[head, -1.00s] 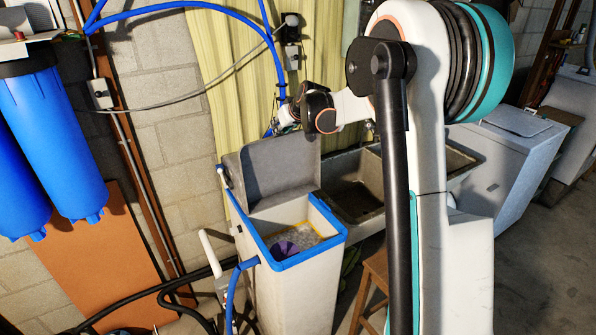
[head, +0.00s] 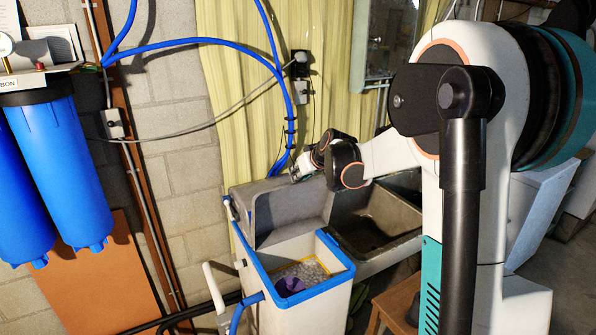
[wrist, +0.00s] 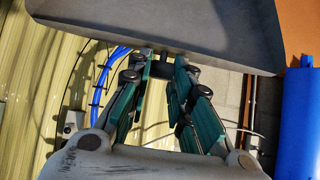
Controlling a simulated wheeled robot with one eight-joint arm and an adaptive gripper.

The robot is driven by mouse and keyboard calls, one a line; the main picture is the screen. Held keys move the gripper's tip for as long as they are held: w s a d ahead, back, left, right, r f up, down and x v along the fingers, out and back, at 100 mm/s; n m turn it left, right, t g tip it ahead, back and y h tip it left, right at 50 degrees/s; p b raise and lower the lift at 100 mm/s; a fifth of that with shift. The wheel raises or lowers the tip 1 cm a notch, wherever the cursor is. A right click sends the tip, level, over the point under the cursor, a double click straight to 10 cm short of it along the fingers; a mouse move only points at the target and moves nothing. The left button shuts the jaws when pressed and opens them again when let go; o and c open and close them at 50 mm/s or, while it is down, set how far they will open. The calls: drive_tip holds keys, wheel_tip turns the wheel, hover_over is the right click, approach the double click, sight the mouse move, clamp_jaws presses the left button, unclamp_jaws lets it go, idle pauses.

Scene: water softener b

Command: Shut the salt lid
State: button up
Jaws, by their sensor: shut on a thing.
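The grey salt lid (head: 295,212) stands raised at the back of the pale softener cabinet (head: 308,312). The cabinet's blue-rimmed opening is uncovered, showing pale salt and a purple round part (head: 290,286) inside. My gripper (head: 300,177) is at the lid's upper edge, reaching in from the right and behind. In the wrist view, the lid (wrist: 165,25) fills the top. The fingers of my gripper (wrist: 166,66) converge on its near edge and are shut on it. The exact contact at the fingertips is dark and partly hidden.
A stone sink (head: 375,222) stands right of the cabinet, with a wooden stool (head: 398,302) in front. Blue hoses (head: 290,125) run down the curtain behind the lid. Blue filter housings (head: 62,165) hang at left. The space above the cabinet opening is clear.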

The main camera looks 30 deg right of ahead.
drive_tip(key=shift+f, duration=0.15)
drive_tip(key=shift+s+d+f+b, duration=0.1)
drive_tip(key=shift+s+f+b, duration=0.5)
drive_tip(key=shift+s, duration=0.6)
drive_tip(key=shift+s+a+f+b, duration=0.1)
drive_tip(key=shift+s+f+b, duration=0.2)
drive_tip(key=shift+s+f, duration=0.7)
drive_tip(key=shift+s+d+f+b, duration=0.1)
drive_tip(key=shift+s+f+b, duration=0.35)
drive_tip(key=shift+s, duration=1)
drive_tip(key=shift+s+d+f+b, duration=0.1)
drive_tip(key=shift+s+f+b, duration=2)
drive_tip(key=shift+s+f, duration=1)
drive_tip(key=shift+w, duration=0.1)
drive_tip(key=shift+s+d+f+b, duration=0.1)
drive_tip(key=shift+s+f+b, duration=0.55)
drive_tip(key=shift+f+b, duration=0.5)
drive_tip(key=shift+s+a+f+b, duration=0.1)
drive_tip(key=shift+s+f+b, duration=0.65)
drive_tip(key=shift+f, duration=0.75)
drive_tip(key=shift+s+d+f+b, duration=0.1)
drive_tip(key=shift+s+f+b, duration=0.45)
drive_tip(key=shift+f+b, duration=0.65)
drive_tip(key=shift+f, duration=0.2)
